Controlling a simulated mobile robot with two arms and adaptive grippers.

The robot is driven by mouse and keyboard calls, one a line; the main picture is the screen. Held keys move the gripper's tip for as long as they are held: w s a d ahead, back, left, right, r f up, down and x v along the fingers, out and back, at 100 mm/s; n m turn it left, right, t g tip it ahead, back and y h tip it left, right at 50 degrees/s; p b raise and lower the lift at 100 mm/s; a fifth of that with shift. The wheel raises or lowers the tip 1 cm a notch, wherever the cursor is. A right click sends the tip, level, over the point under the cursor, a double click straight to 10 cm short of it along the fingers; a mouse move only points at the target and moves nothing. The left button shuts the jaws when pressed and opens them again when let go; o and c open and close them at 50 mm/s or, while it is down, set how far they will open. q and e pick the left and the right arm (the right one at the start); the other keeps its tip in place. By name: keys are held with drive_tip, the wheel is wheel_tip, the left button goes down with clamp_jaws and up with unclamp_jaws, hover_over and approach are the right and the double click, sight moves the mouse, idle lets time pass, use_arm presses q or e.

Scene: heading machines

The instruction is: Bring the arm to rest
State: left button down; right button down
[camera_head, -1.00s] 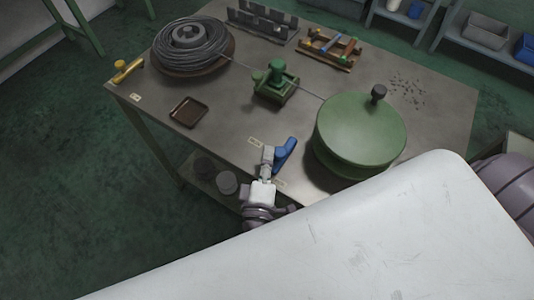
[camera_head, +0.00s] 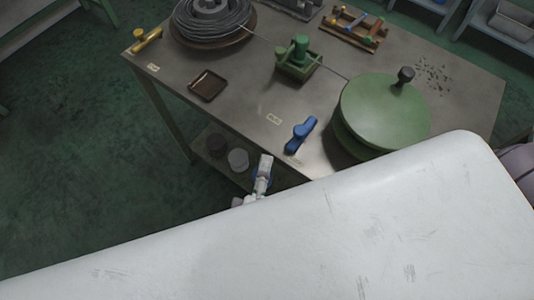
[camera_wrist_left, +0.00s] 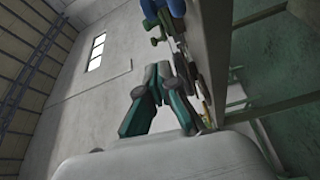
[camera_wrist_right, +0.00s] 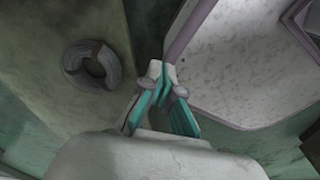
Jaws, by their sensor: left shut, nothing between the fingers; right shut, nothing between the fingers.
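My left gripper (camera_head: 264,165) is small and partly hidden in the head view, just off the table's near edge and apart from the blue handle-like piece (camera_head: 301,134). In the left wrist view its fingers (camera_wrist_left: 158,72) meet at the tips with nothing between them. My right gripper is not seen in the head view. In the right wrist view its fingers (camera_wrist_right: 163,72) are closed and empty, beside a pale purple-edged surface.
The metal table (camera_head: 235,110) carries a wire coil (camera_head: 212,15), a yellow tool (camera_head: 146,40), a small brown tray (camera_head: 207,85), a green device (camera_head: 298,62), a green drum (camera_head: 385,110) and a rack of tools (camera_head: 352,26). Open floor (camera_head: 70,150) lies left. A grey coil (camera_wrist_right: 92,65) lies near the right gripper.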

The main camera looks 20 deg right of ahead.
use_arm(q)
drive_tip(key=shift+s+d, duration=0.1)
drive_tip(key=s+a+f+m+g+y, duration=0.1)
drive_tip(key=a+f+m+g, duration=0.25)
drive_tip(key=f, duration=0.75)
drive_tip(key=s+a+f+m+g+y, duration=0.1)
drive_tip(key=a+f+m+g+y, duration=0.3)
drive_tip(key=f, duration=0.8)
drive_tip(key=s+a+f+m+h, duration=0.15)
drive_tip(key=a+f, duration=0.35)
drive_tip(key=f, duration=0.6)
drive_tip(key=s+a+f+m+g+y, duration=0.3)
drive_tip(key=s+a+f+g+y, duration=0.3)
drive_tip(key=s+a+f, duration=1)
drive_tip(key=s+a+g, duration=0.1)
drive_tip(key=s+a, duration=0.2)
drive_tip(key=shift+a+m, duration=0.3)
drive_tip(key=shift+a, duration=0.1)
drive_tip(key=shift+s+g, duration=0.1)
drive_tip(key=shift+g, duration=0.15)
